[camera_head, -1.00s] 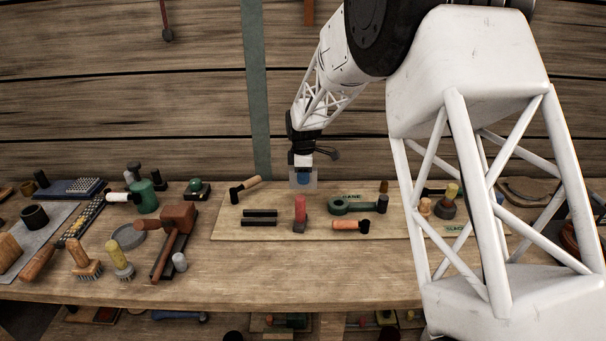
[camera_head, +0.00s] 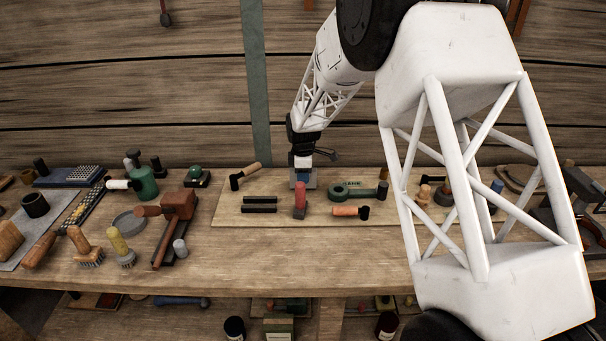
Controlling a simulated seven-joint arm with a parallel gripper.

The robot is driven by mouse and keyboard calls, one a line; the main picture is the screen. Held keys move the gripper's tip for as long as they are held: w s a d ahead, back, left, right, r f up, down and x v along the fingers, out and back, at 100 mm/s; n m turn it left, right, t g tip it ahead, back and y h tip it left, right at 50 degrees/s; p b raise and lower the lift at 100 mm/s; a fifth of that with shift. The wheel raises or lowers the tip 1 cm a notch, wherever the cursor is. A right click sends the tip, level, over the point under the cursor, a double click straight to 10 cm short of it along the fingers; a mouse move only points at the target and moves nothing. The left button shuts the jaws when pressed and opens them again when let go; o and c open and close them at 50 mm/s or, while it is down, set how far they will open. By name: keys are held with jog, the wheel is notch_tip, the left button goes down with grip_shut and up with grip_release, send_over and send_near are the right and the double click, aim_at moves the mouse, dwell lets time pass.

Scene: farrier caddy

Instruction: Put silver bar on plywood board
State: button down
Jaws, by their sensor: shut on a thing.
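The plywood board (camera_head: 235,216) is a thin pale sheet lying on the bench, with several tools on it. My gripper (camera_head: 303,176) points down over the far part of the board, left of its middle, behind a red-handled tool (camera_head: 300,196). It is shut on a small grey-silver piece (camera_head: 312,181), which appears to be the silver bar. A blue part shows between the fingers. The piece is small and partly hidden by the gripper; whether it touches the board I cannot tell.
On the board are two black bars (camera_head: 260,204), a green ring-ended tool (camera_head: 352,191), an orange-handled tool (camera_head: 346,211) and a wooden-handled hammer (camera_head: 244,175). My arm hides the board's right part.

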jog(key=shift+f, duration=0.45)
dwell(0.9)
jog(key=c, duration=0.8)
grip_release()
jog(key=shift+c, duration=0.2)
jog(key=shift+r, duration=3.85)
jog(key=shift+r, duration=0.1)
jog(key=shift+r, duration=2.15)
